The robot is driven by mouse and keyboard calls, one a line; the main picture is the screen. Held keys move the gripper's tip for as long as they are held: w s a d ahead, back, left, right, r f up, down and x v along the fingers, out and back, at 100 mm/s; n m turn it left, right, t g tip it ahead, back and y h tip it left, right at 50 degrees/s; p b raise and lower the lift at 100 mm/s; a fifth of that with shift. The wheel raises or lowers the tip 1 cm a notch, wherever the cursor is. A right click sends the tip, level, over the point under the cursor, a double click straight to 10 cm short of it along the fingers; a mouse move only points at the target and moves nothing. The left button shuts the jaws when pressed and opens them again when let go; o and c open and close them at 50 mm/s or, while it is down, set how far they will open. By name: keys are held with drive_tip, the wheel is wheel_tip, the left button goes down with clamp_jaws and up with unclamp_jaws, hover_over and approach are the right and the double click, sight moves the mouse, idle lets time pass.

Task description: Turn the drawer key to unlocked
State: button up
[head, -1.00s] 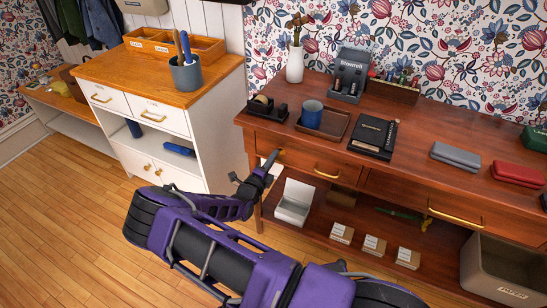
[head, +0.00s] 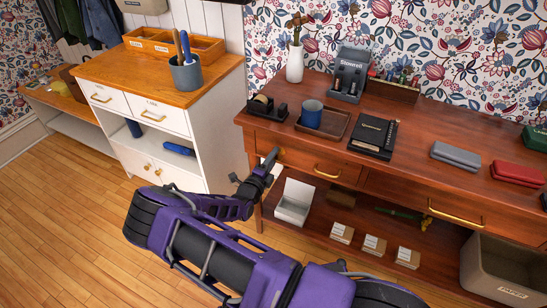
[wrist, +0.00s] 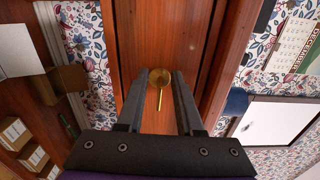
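The brass drawer key (wrist: 160,98) sits in a round brass lock plate (wrist: 159,76) on the brown wooden drawer front (head: 305,160). In the wrist view the key's long part points down the picture from the plate. My gripper (wrist: 161,82) is open, with one dark finger on each side of the key and a visible gap on both sides. In the head view my gripper (head: 271,160) is at the left end of the desk's drawer front and largely hides the key. The drawer looks shut, with a brass pull (head: 327,174) to the right of my gripper.
An open white box (head: 294,203) sits on the lower shelf. A white cabinet (head: 182,125) stands left, with open floor in front.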

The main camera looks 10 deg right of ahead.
drive_tip(key=p+v, duration=0.1)
drive_tip(key=v, duration=1.6)
drive_tip(key=shift+s, duration=0.15)
drive_tip(key=shift+a, duration=0.1)
